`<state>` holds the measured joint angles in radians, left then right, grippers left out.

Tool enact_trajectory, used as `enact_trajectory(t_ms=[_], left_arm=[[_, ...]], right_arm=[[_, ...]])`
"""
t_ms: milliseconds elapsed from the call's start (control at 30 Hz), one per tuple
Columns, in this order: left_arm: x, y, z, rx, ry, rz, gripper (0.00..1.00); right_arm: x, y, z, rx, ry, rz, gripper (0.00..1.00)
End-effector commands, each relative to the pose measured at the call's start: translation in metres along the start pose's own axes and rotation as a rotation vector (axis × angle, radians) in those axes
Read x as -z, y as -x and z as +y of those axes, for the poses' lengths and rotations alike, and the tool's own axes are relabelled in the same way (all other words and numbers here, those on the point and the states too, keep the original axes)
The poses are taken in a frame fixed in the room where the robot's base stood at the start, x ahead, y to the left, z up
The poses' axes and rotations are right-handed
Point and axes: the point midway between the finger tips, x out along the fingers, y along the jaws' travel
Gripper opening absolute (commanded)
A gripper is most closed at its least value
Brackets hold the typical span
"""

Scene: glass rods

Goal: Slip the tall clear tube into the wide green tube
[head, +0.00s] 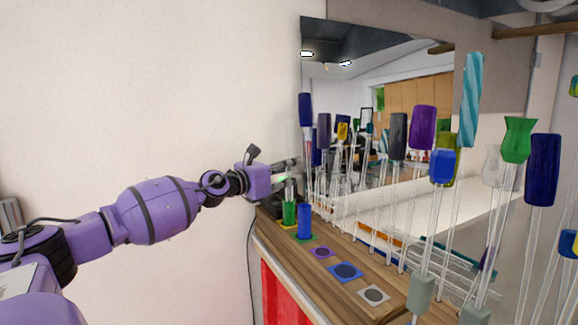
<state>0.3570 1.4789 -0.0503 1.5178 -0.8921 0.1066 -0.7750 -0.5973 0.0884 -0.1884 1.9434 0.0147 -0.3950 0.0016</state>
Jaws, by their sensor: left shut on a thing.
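The green tube (289,214) stands upright near the back end of the wooden counter. My left gripper (287,172) is just above it, reaching in from the left, and is shut on the clear tube (291,188). The clear tube looks upright and is faint against the pale wall and mirror. Its lower end is at or close above the green tube's mouth; I cannot tell whether it is inside. My right gripper is not in view.
A blue tube (305,221) stands just right of the green one. Purple, blue and white square pads (373,295) lie along the wooden counter (335,291). Tall glass rods with coloured tops crowd the right side, before a mirror (385,75).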

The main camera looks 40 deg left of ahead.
Motion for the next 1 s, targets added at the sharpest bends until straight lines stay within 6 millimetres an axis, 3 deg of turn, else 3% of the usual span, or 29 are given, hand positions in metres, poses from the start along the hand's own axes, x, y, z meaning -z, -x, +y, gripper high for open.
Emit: enact_trajectory(t_ms=[400, 433, 567, 1000], left_arm=[[0.0022, 0.0001, 0.0001, 0.000, -0.001, -0.001, 0.00], [0.0022, 0.0001, 0.0001, 0.000, -0.001, -0.001, 0.21], [0.0022, 0.0001, 0.0001, 0.000, -0.001, -0.001, 0.38], [0.0039, 0.0049, 0.0003, 0.000, 0.000, 0.002, 0.39]], right_arm=[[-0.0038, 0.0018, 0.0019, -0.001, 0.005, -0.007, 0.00], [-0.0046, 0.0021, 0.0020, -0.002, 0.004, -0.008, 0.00], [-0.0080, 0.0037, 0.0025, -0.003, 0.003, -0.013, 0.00], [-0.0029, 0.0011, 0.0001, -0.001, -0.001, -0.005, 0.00]])
